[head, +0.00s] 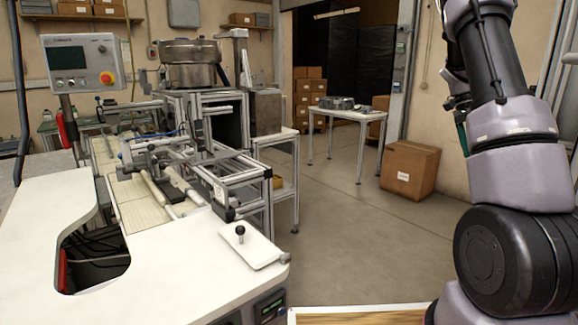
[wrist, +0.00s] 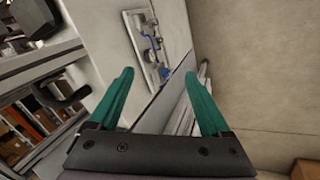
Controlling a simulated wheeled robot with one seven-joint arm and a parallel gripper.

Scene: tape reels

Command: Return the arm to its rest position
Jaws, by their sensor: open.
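In the wrist view my gripper (wrist: 160,98) is open, its two green fingers spread apart with nothing between them. Behind the fingers are a pale wall and a panel with blue fittings (wrist: 148,48). In the head view my arm rises along the right side, folded upward. A small bit of green shows behind the arm at the right, but the fingertips are hidden there.
A white machine table (head: 200,262) with a control panel (head: 80,62) and a metal bowl (head: 188,62) fills the left. A cardboard box (head: 409,169) stands on the floor near my arm. A white table (head: 345,116) is farther back. The middle floor is clear.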

